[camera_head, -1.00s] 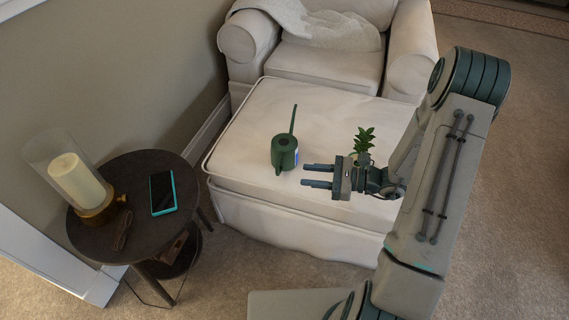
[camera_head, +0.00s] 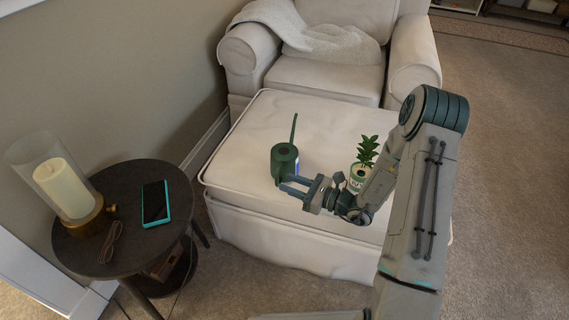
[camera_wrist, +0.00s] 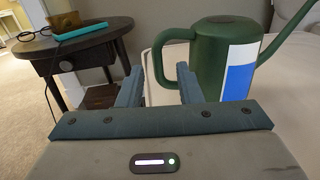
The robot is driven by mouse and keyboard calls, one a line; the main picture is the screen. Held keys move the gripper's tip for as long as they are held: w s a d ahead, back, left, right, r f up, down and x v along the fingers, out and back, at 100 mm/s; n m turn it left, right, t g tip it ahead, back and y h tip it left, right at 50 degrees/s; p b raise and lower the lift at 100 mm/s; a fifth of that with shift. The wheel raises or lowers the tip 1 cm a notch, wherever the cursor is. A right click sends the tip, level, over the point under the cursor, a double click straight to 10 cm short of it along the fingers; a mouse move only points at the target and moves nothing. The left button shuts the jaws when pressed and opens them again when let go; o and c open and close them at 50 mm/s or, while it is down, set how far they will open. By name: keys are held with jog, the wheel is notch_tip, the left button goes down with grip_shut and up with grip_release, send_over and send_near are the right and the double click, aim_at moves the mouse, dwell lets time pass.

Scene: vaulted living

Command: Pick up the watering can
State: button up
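The green watering can (camera_head: 284,160) stands upright on the white ottoman, its long spout pointing toward the armchair. In the wrist view the can (camera_wrist: 212,62) shows a blue and white label, with its handle on the left side. My gripper (camera_head: 286,185) is just in front of the can, low over the ottoman. In the wrist view my gripper (camera_wrist: 158,78) has its two fingers apart. The handle's lower part appears between or just beyond the fingertips; I cannot tell whether they touch it.
The ottoman (camera_head: 235,155) stands before a white armchair (camera_head: 330,75). A small potted plant (camera_head: 362,165) is right of the can, close to my arm. A dark round side table (camera_head: 125,255) at left holds a candle lamp (camera_head: 65,190), glasses and a teal-edged phone (camera_head: 155,203).

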aim_at(277, 177)
jog(key=x, duration=0.1)
jog(key=b+x, duration=0.1)
jog(key=x, duration=0.3)
jog(key=shift+r+b, duration=0.35)
grip_shut()
